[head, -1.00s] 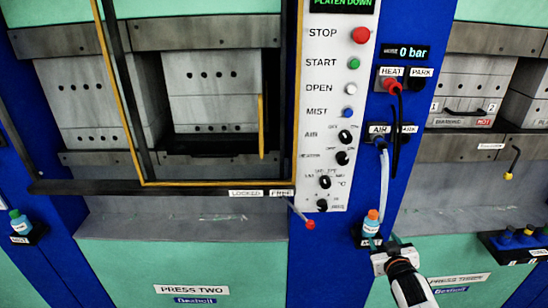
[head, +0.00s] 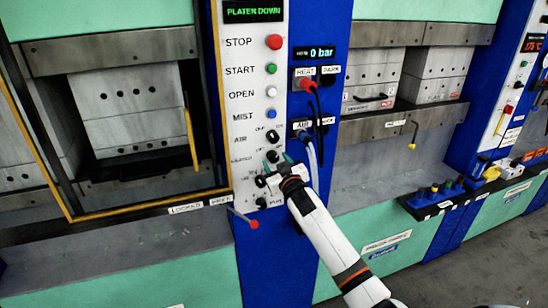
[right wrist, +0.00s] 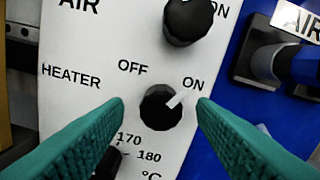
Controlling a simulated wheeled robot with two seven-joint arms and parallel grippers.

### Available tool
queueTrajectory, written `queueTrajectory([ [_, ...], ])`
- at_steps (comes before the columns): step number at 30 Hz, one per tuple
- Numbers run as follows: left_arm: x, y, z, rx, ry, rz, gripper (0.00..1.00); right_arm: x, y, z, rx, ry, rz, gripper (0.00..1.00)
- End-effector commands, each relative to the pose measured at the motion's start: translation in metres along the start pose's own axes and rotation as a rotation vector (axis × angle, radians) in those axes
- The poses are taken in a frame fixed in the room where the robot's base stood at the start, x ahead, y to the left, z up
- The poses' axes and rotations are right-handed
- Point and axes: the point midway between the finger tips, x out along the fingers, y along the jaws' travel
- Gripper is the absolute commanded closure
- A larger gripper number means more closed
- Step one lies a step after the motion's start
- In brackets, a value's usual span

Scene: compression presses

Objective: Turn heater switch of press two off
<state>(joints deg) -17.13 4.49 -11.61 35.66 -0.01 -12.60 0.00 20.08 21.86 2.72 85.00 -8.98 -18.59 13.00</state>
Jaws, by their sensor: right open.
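In the right wrist view the black heater knob (right wrist: 158,110) sits on the white panel between the OFF and ON labels. Its white pointer line aims up and right at ON. My right gripper (right wrist: 160,106) is open, with one green finger on each side of the knob and nothing held. Visible gaps separate both fingertips from the knob in the picture; how near they are in depth I cannot tell. In the head view the right gripper (head: 278,164) is at the lower control panel (head: 241,110) of the press and partly covers the knobs. My left gripper is not in view.
The air knob (right wrist: 190,20) is just above the heater knob, and the temperature knob (right wrist: 108,160) is below left, partly behind a finger. Hoses (head: 313,150) hang right of the panel. A red-tipped lever (head: 253,224) sticks out below.

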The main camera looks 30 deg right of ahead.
Motion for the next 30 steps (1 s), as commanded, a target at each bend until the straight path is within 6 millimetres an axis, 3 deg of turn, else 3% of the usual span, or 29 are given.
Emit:
queueTrajectory([
  [6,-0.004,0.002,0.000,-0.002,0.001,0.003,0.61,0.018,0.000,0.000,0.001,0.001,0.000,0.48],
  [16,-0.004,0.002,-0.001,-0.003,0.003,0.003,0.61,0.020,0.001,-0.001,0.000,0.000,0.001,0.48],
  [24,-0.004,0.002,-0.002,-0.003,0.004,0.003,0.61,0.020,0.001,-0.001,0.000,0.001,0.001,0.91],
  [30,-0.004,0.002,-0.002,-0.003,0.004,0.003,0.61,0.020,0.001,-0.001,-0.010,0.001,0.001,0.93],
])
